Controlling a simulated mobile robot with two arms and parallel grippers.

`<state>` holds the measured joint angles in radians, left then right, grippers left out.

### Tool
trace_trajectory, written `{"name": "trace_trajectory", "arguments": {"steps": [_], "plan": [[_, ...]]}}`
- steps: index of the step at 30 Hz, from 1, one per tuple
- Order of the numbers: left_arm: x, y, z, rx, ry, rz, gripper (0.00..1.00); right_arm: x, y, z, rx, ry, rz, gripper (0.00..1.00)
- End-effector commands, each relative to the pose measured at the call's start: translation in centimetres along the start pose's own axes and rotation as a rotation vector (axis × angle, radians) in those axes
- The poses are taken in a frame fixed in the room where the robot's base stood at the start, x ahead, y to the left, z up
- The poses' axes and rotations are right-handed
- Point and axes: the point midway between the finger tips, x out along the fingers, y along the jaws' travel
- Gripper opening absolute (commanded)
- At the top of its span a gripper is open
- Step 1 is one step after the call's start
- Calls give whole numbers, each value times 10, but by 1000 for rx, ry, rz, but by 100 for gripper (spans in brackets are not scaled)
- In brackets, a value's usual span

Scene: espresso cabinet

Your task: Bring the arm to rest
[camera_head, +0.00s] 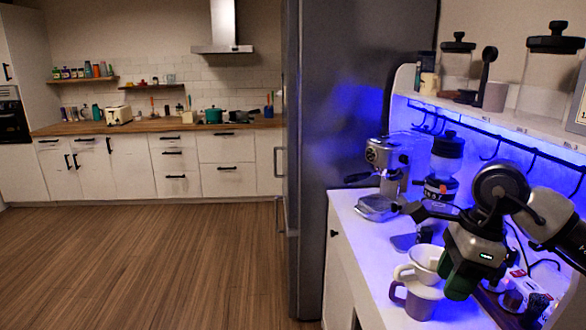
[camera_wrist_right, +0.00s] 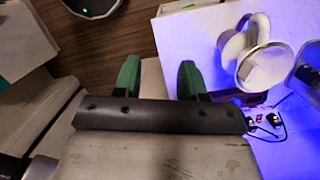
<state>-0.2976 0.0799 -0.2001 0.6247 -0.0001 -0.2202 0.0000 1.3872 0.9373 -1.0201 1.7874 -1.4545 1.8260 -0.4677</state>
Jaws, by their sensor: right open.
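My right gripper (camera_head: 459,279) has green fingers and hangs over the white cabinet counter (camera_head: 352,217) in the head view, pointing down. In the right wrist view its two green fingers (camera_wrist_right: 158,78) stand apart with nothing between them. Just left of it in the head view are a white dripper-like cup (camera_head: 424,257) and a greyish mug (camera_head: 417,302) below it. The gripper overlaps their right edge in the picture; I cannot tell whether it touches them. The cups (camera_wrist_right: 245,47) also show right of the fingers in the wrist view. My left gripper is not in view.
An espresso machine (camera_head: 386,178) and a dark grinder (camera_head: 442,178) stand behind on the counter. A shelf (camera_head: 490,122) with jars and hooks runs above. Small items (camera_head: 527,292) crowd the counter's right side. A tall fridge (camera_head: 345,130) stands left; the wooden floor (camera_head: 150,255) is clear.

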Motion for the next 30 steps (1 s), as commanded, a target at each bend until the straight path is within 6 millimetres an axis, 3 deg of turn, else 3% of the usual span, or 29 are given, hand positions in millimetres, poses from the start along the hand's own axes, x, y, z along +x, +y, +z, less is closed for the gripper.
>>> {"name": "trace_trajectory", "arguments": {"steps": [8, 12, 15, 19, 22, 25, 30], "plan": [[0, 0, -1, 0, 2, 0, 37, 42, 27, 69, -45, -318, 114, 41], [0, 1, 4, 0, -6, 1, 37, 58, 54, 117, -25, -577, 230, 41], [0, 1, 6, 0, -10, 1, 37, 60, 78, 155, 45, -829, 357, 41], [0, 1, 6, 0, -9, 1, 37, 46, 99, 190, 218, -1162, 541, 41], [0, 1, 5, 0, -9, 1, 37, 31, 102, 202, 410, -1397, 683, 41], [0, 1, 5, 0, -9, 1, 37, 21, 93, 200, 653, -1606, 818, 41], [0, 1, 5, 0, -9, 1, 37, 27, 61, 170, 1173, -1884, 1011, 41]]}}
